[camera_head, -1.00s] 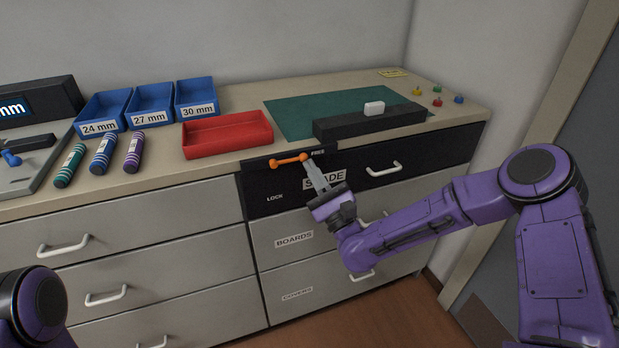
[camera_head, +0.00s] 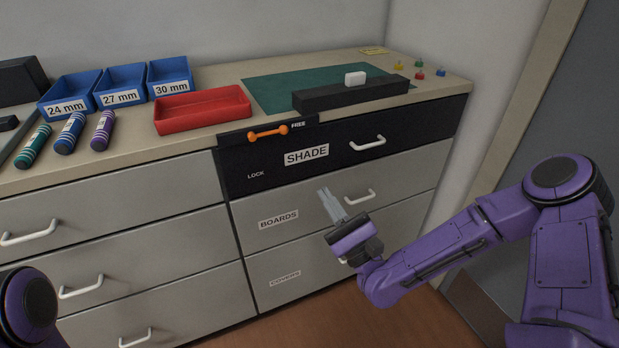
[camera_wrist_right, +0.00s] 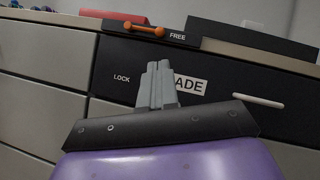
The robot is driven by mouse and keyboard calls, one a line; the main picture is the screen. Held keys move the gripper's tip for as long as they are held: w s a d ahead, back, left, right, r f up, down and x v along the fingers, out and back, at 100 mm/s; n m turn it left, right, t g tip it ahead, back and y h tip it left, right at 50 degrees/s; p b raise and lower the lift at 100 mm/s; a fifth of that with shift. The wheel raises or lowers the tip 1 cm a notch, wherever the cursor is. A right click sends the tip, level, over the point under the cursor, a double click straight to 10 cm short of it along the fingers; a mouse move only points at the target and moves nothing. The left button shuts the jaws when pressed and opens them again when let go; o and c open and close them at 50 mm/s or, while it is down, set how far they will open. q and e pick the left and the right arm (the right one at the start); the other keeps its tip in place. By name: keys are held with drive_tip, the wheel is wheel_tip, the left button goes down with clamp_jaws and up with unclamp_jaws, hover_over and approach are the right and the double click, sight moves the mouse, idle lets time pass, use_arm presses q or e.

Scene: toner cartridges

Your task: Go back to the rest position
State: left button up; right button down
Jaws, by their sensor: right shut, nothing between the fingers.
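My right gripper (camera_head: 332,206) is shut and empty, in front of the drawers and below the SHADE label. Its fingers also show in the right wrist view (camera_wrist_right: 157,84), pressed together with the black drawer front beyond them. The orange latch handle (camera_head: 268,132) lies near level at the top left of the black SHADE drawer (camera_head: 340,156), with its right end by the word FREE. The gripper is apart from the latch. The drawer looks closed. Only a rounded purple part of my left arm shows at the lower left; my left gripper is out of view.
A red tray (camera_head: 203,122), blue bins (camera_head: 120,99) and striped cartridges (camera_head: 69,133) stand on the counter. A black bar (camera_head: 350,94) with a white block (camera_head: 355,78) lies by the green mat (camera_head: 275,88). White drawer handles (camera_head: 367,143) stick out. The floor (camera_head: 390,300) in front is clear.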

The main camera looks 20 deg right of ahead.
drive_tip(key=s+f+n+g+h+p, duration=0.25)
drive_tip(key=f+n+g, duration=0.3)
drive_tip(key=f, duration=0.35)
drive_tip(key=s+f+n+g+h+p, duration=0.1)
drive_tip(key=s+f+n+g+h, duration=0.15)
drive_tip(key=f+n+g, duration=0.4)
use_arm(q)
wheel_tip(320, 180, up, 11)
drive_tip(key=p, duration=0.8)
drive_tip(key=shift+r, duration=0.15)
use_arm(e)
drive_tip(key=s+d+f+n+g+h, duration=0.2)
drive_tip(key=s+d+f+n, duration=0.1)
drive_tip(key=s, duration=0.4)
drive_tip(key=s+d+f+n+g+h, duration=0.2)
drive_tip(key=s+d+g, duration=0.1)
drive_tip(key=s, duration=0.5)
drive_tip(key=s+d+f+n+g+h, duration=0.2)
drive_tip(key=s+d+f+n+g, duration=0.1)
drive_tip(key=s, duration=0.4)
drive_tip(key=shift+s+f+n, duration=0.15)
drive_tip(key=shift+f+n, duration=0.15)
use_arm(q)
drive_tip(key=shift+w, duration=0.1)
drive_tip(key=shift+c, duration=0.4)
